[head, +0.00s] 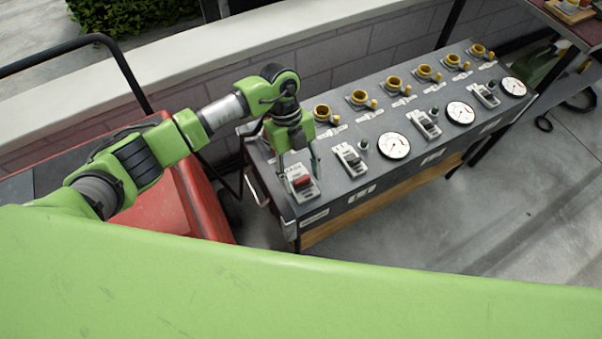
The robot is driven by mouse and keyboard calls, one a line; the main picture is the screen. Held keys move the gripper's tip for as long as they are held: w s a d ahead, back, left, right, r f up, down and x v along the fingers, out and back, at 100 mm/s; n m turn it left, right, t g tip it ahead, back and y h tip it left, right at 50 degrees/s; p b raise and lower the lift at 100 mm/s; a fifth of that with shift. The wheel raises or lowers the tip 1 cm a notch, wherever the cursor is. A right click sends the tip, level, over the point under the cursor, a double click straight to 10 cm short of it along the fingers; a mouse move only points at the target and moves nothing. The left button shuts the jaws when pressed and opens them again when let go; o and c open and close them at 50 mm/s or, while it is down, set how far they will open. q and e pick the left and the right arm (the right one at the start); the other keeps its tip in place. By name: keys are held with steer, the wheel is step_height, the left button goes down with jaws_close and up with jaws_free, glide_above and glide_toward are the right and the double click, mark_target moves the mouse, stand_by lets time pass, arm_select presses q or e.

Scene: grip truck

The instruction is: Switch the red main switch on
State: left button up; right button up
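The red main switch (302,182) sits on a light plate at the near left end of the grey control panel (375,205). Its exact position, on or off, is too small to tell. My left gripper (299,172) points down over this switch, with one finger on each side of it and a gap between them. The fingers look open, and I cannot tell whether either one touches the switch. My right gripper is not in view.
Beside the red switch are dark-handled switches (350,158), white round gauges (394,146) and a row of yellow-ringed sockets (394,84). A red cart (190,200) stands left of the panel. A low wall (330,45) runs behind.

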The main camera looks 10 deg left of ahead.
arm_select(q)
steer(key=v, duration=1.2)
